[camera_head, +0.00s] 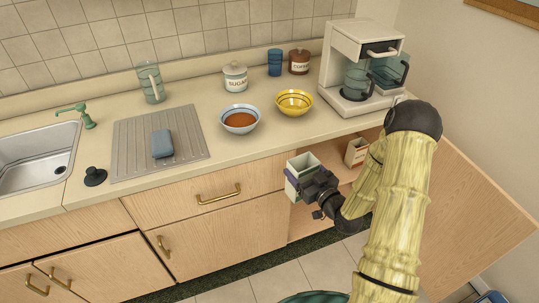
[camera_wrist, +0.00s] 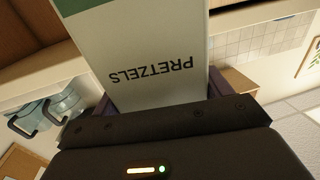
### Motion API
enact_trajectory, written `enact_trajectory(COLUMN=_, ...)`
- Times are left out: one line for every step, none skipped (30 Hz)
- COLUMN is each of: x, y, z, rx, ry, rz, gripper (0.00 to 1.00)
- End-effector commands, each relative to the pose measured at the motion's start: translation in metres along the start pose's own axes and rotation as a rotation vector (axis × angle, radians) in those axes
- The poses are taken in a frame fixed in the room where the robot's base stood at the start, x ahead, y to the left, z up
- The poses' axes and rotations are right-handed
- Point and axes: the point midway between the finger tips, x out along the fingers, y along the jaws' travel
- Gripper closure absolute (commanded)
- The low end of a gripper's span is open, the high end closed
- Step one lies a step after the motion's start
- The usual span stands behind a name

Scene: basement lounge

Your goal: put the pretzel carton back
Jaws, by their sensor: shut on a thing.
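My gripper (camera_head: 306,184) is shut on the pretzel carton (camera_head: 297,178), a pale box with some green, held in front of the counter at the left side of the open cupboard (camera_head: 341,176). In the wrist view the carton (camera_wrist: 150,72) fills the middle, its PRETZELS lettering upside down, with the gripper's dark body (camera_wrist: 160,135) below it. Another small carton (camera_head: 356,151) stands inside the cupboard, partly hidden by my arm.
The cupboard door (camera_head: 480,215) stands wide open on the right. On the counter (camera_head: 190,195) above are a coffee machine (camera_head: 345,95), a yellow bowl (camera_head: 293,103), a blue-rimmed bowl (camera_head: 240,119) and several other items. Closed drawers and doors lie to the left.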

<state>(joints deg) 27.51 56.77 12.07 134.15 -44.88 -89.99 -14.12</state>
Motion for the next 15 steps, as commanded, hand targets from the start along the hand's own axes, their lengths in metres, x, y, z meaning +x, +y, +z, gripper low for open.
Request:
enact_trajectory(x=-0.009, y=0.018, z=0.016, rx=0.005, ry=-0.004, rz=0.045, gripper=0.48)
enact_trajectory(x=-0.014, y=0.027, z=0.024, rx=0.007, ry=-0.006, rz=0.068, gripper=0.48)
enact_trajectory(x=-0.020, y=0.037, z=0.033, rx=0.006, ry=-0.007, rz=0.094, gripper=0.48)
enact_trajectory(x=-0.022, y=0.043, z=0.038, rx=0.006, ry=-0.006, rz=0.109, gripper=0.48)
enact_trajectory(x=-0.024, y=0.048, z=0.041, rx=0.006, ry=-0.007, rz=0.120, gripper=0.48)
enact_trajectory(x=-0.026, y=0.052, z=0.044, rx=0.005, ry=-0.005, rz=0.130, gripper=0.48)
enact_trajectory(x=-0.027, y=0.054, z=0.045, rx=0.005, ry=-0.004, rz=0.135, gripper=0.48)
enact_trajectory(x=-0.027, y=0.056, z=0.045, rx=0.003, ry=-0.002, rz=0.138, gripper=0.48)
enact_trajectory(x=-0.027, y=0.057, z=0.045, rx=0.002, ry=0.000, rz=0.140, gripper=0.48)
enact_trajectory(x=-0.027, y=0.057, z=0.045, rx=0.000, ry=0.000, rz=0.140, gripper=0.48)
enact_trajectory(x=-0.027, y=0.057, z=0.045, rx=-0.002, ry=0.002, rz=0.140, gripper=0.48)
enact_trajectory(x=-0.027, y=0.058, z=0.044, rx=-0.003, ry=0.003, rz=0.140, gripper=0.48)
enact_trajectory(x=-0.027, y=0.058, z=0.044, rx=-0.004, ry=0.003, rz=0.139, gripper=0.48)
enact_trajectory(x=-0.026, y=0.057, z=0.044, rx=-0.005, ry=0.003, rz=0.138, gripper=0.48)
enact_trajectory(x=-0.026, y=0.057, z=0.043, rx=-0.006, ry=0.004, rz=0.137, gripper=0.48)
